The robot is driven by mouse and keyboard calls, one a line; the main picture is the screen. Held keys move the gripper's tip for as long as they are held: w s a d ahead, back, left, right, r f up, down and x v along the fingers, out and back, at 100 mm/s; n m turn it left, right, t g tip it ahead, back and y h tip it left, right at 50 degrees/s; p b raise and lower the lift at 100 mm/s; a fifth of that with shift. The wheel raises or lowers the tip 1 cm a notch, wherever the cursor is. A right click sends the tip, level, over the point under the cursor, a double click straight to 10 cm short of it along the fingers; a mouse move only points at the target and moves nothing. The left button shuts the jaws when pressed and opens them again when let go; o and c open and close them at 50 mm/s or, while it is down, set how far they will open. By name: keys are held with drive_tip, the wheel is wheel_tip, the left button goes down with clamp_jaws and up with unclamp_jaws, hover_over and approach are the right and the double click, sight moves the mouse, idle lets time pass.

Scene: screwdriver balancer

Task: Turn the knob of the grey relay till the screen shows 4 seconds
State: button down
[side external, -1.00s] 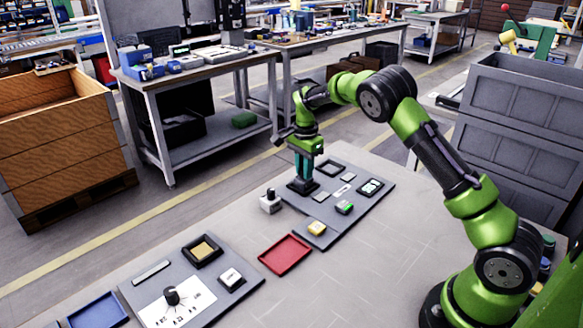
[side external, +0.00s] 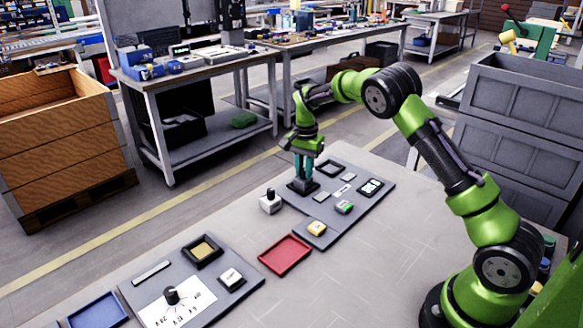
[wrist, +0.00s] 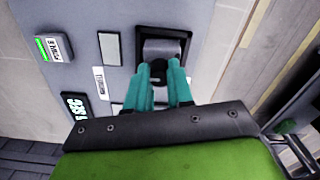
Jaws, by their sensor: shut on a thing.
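The grey relay (wrist: 163,45) sits in a black frame on the far grey board, seen in the wrist view. My gripper (wrist: 168,72) has its teal fingers down over the relay, shut on its dark knob, which is mostly hidden between the fingertips. In the side view my gripper (side external: 303,180) stands upright over the dark frame (side external: 302,188). The screen (side external: 370,187) is at the board's right end. It also shows in the wrist view (wrist: 75,108), partly cut off by my gripper, with pale green digits I cannot read for sure.
An empty black frame (side external: 330,169) lies close to my gripper. A green-lit block (side external: 344,208) and a yellow-topped block (side external: 317,229) are on the board. A loose grey block with a black knob (side external: 270,203) stands left of it. A red tray (side external: 286,255) lies in front.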

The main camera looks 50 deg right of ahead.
sight(304, 169)
drive_tip(key=shift+n, duration=3.8)
idle(0.4)
drive_tip(key=c, duration=1)
unclamp_jaws()
wheel_tip(304, 169, up, 17)
